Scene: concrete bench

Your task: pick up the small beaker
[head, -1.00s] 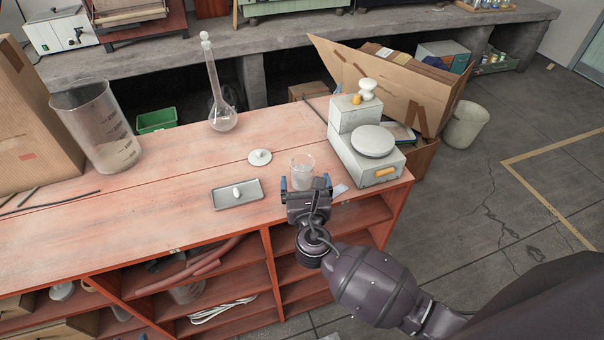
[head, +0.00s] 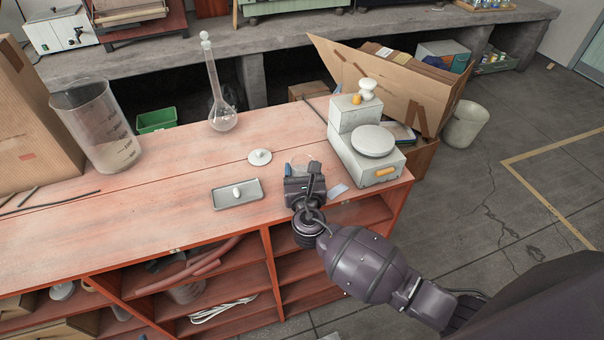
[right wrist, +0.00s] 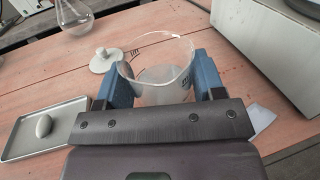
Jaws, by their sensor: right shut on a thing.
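The small beaker (right wrist: 162,75) is clear glass with a frosted-looking lower part. In the right wrist view it stands between the blue fingers of my right gripper (right wrist: 163,80), which is shut on it. In the head view my right gripper (head: 303,170) is over the front part of the wooden bench (head: 150,195) and hides most of the beaker; only a bit of its rim shows. I cannot tell whether the beaker's base touches the bench. My left gripper is not in view.
A white lid (head: 260,157) and a grey tray (head: 237,194) with a white oval piece lie to the left. A balance (head: 365,150) stands close on the right. A round flask (head: 222,118) and a large beaker (head: 97,125) stand farther back.

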